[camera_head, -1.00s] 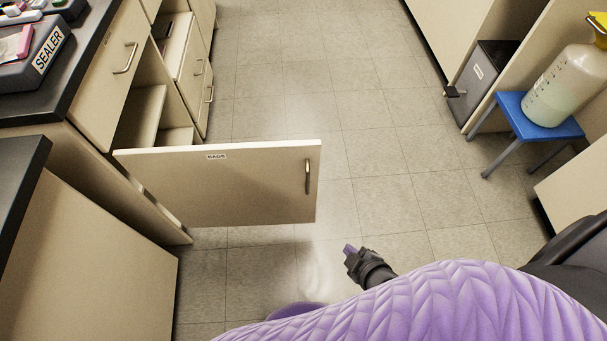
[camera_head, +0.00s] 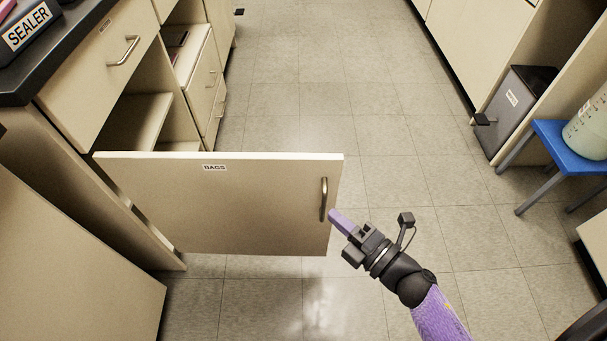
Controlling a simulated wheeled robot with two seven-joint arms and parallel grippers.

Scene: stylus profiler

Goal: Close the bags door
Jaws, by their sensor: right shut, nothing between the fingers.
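The bags door (camera_head: 250,205) is a beige panel labelled BAGS, standing wide open and sticking out from the left cabinet across the aisle. Its metal handle (camera_head: 323,199) is upright near the free right edge. The cabinet opening (camera_head: 135,125) behind it shows a bare shelf. My right gripper (camera_head: 336,218) has purple fingers, is shut and empty, and points up-left at the door's free edge beside the handle. In this view its fingertips overlap or nearly meet that edge; I cannot tell whether they touch. My left gripper is not in view.
A drawer with a handle (camera_head: 123,51) sits above the opening. A counter (camera_head: 60,60) holds a box labelled SEALER (camera_head: 28,28). At right are a grey bin (camera_head: 520,105) and a blue stool (camera_head: 570,150) carrying a jug (camera_head: 590,128). The tiled floor between is clear.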

